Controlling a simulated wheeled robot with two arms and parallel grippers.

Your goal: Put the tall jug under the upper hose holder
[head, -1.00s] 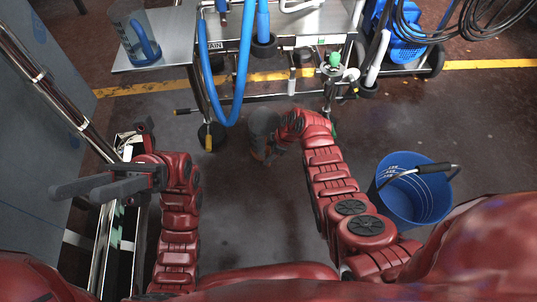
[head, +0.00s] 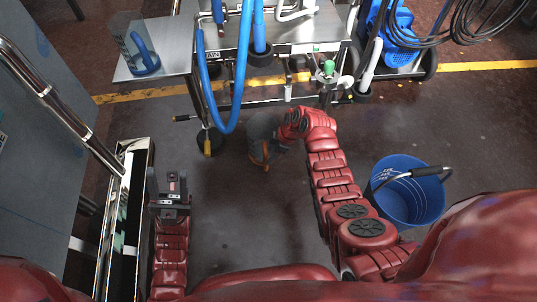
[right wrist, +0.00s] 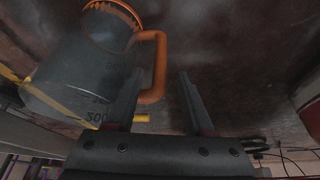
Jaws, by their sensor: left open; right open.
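A grey see-through jug with an orange handle and rim (right wrist: 85,70) fills the left of the right wrist view. In the head view this jug (head: 262,126) is on the floor, partly hidden by my right wrist. My right gripper (right wrist: 160,75) is open, with the orange handle showing between its fingertips; I cannot tell whether they touch. A second clear jug with a blue handle (head: 137,45) stands on the steel side shelf. I cannot tell which is the tall one. My left gripper (head: 169,175) is open and empty at the left. I cannot pick out the upper hose holder.
A steel-framed machine (head: 285,38) with blue hoses (head: 240,80) hanging down stands at the back. The side shelf (head: 170,38) juts out left. A blue bucket (head: 408,205) is on the floor at the right. Metal rails (head: 135,190) stand at the left. Floor between my arms is clear.

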